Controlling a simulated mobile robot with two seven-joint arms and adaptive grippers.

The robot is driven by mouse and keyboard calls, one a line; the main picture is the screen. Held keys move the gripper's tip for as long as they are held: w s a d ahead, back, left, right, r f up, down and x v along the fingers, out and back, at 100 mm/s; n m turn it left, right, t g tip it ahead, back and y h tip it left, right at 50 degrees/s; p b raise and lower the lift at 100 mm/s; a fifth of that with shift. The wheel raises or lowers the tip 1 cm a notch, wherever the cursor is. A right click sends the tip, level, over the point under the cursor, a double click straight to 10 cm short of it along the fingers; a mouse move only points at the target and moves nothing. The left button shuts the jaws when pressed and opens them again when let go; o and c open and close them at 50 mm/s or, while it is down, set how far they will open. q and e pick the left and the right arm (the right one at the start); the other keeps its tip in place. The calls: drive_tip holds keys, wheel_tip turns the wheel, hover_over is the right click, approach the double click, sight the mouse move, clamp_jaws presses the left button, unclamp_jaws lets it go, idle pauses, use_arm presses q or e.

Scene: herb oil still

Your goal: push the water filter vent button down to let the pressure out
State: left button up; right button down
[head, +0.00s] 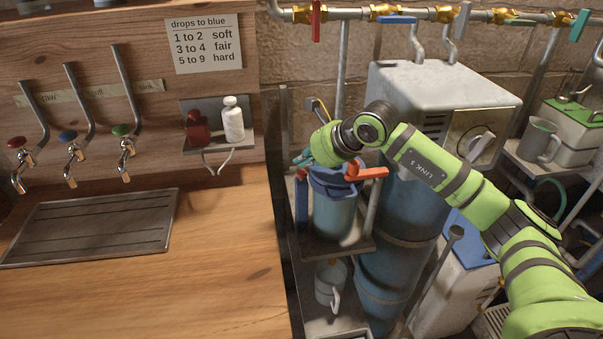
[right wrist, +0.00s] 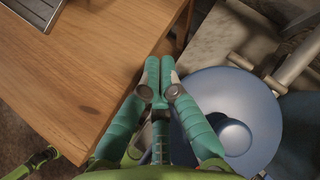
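The water filter (head: 335,215) is a blue-grey cylinder with a blue cap, standing upright on a small shelf right of the wooden counter. The right wrist view shows its round blue cap (right wrist: 210,88) from above, with a raised round piece (right wrist: 235,136) on it. I cannot tell whether this piece is the vent button; no separate button shows clearly. My right gripper (head: 303,158) is over the cap's left side in the head view. In the right wrist view its teal fingers (right wrist: 158,80) are together and empty, beside the raised piece. My left gripper is not in view.
An orange-red lever (head: 370,172) sticks out beside the filter cap. A tall blue tank (head: 400,215) stands close behind. A cup (head: 330,283) sits on the lower shelf. The wooden counter (head: 170,270) at left is mostly clear, with a drain tray (head: 95,228).

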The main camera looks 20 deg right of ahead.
drive_tip(key=shift+s+a+f+g, duration=0.1)
drive_tip(key=shift+s+f+g, duration=0.2)
drive_tip(key=shift+f, duration=0.35)
drive_tip(key=shift+s+a+f+b, duration=0.2)
drive_tip(key=shift+f+b, duration=0.4)
drive_tip(key=shift+b, duration=0.2)
idle(1.0)
drive_tip(key=shift+w+d, duration=0.1)
drive_tip(key=shift+r, duration=0.1)
idle(0.3)
drive_tip(key=shift+w+d+r+p, duration=0.1)
drive_tip(key=shift+w+r+p, duration=0.1)
drive_tip(key=shift+r+p, duration=0.35)
drive_tip(key=shift+w+d+r+p, duration=0.2)
drive_tip(key=shift+r+p, duration=0.1)
drive_tip(key=shift+r, duration=0.55)
drive_tip(key=shift+w+d+r+p, duration=0.1)
drive_tip(key=shift+w+r+p, duration=0.1)
drive_tip(key=shift+r+p, duration=0.35)
drive_tip(key=shift+s+a+r, duration=0.15)
drive_tip(key=shift+r, duration=0.4)
